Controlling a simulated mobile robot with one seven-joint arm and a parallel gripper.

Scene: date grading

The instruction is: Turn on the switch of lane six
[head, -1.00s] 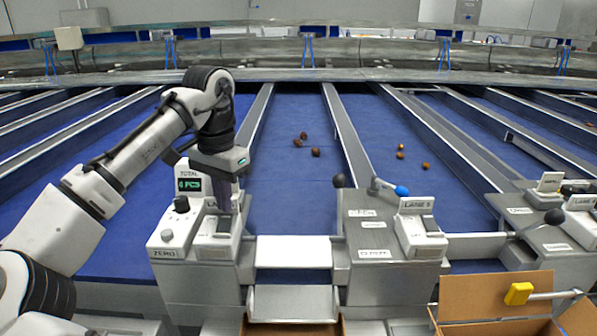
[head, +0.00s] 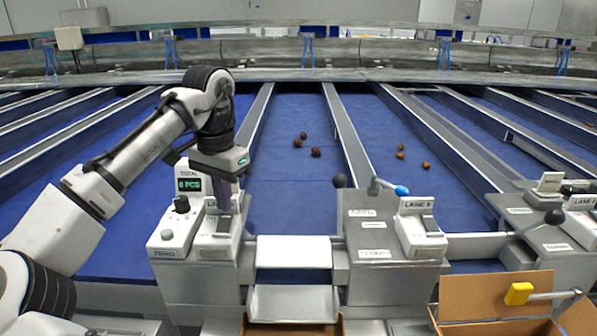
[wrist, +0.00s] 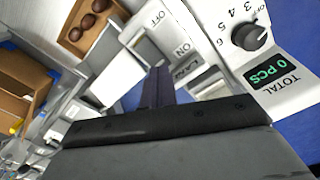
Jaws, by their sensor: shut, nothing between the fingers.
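My gripper (head: 224,207) is shut and empty, pointing down over the white switch box on the left console (head: 190,290). In the wrist view its dark fingers (wrist: 157,85) reach toward this box, beside the rocker switch (wrist: 150,52) with OFF and ON marked along it. I cannot tell whether the fingers touch the switch or which way it is set. The box's label (wrist: 188,68) begins with LANE; its number is hidden by the fingers. The display (wrist: 272,73) above reads 0 PCS under TOTAL, beside a numbered black knob (wrist: 250,36).
Another console to the right carries a switch box (head: 418,232) that seems to read LANE 5, and a blue-ended lever (head: 400,190). Dates (head: 316,152) lie on the blue lanes. An open cardboard box (head: 490,295) is at front right.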

